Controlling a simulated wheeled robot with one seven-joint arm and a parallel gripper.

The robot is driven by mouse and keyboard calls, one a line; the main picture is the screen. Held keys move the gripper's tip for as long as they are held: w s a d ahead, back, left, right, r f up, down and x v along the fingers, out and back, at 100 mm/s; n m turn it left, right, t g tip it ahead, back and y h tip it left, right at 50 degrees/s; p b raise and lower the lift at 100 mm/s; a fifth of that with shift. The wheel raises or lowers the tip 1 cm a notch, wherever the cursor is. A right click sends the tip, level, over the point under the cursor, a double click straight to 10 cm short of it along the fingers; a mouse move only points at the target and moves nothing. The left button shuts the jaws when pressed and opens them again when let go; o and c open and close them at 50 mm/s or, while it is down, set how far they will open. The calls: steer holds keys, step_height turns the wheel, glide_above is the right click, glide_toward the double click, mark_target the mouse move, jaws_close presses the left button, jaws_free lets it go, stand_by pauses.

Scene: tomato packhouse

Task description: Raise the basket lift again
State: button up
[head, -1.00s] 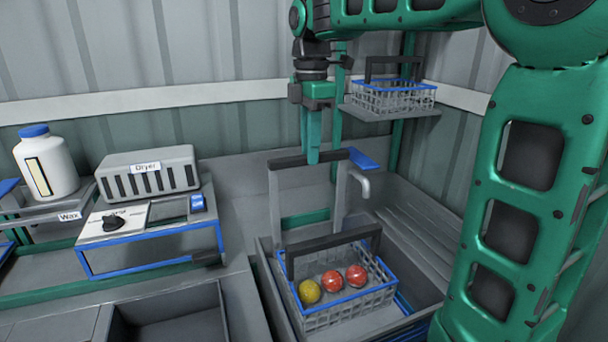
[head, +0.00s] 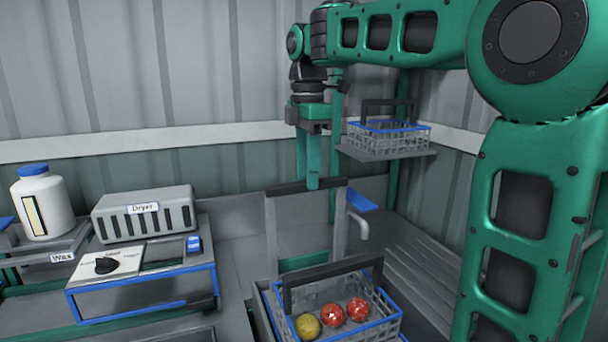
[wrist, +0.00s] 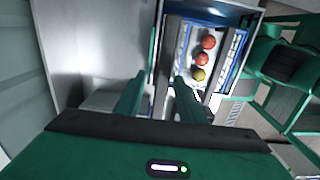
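The basket lift shows as two grey posts joined by a dark top bar (head: 285,189) in the head view. A wire basket (head: 360,334) with blue rims and a dark handle rides low on it, holding a yellow tomato (head: 307,326) and two red tomatoes (head: 345,311). The tomatoes also show in the wrist view (wrist: 204,58). My gripper (head: 312,186) points straight down with its green fingers at the middle of the bar, and appears shut on it. In the wrist view the fingers (wrist: 160,90) are apart; the bar between them is hard to make out.
A grey pipe (head: 358,222) and a blue lever (head: 360,200) stand just right of the lift. An empty wire basket (head: 385,143) sits on a raised shelf behind. The dryer (head: 145,213), a dial box (head: 140,275) and a white wax bottle (head: 42,205) are left.

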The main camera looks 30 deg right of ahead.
step_height(320, 180, up, 11)
steer(key=shift+f, duration=0.15)
stand_by(0.5)
stand_by(0.4)
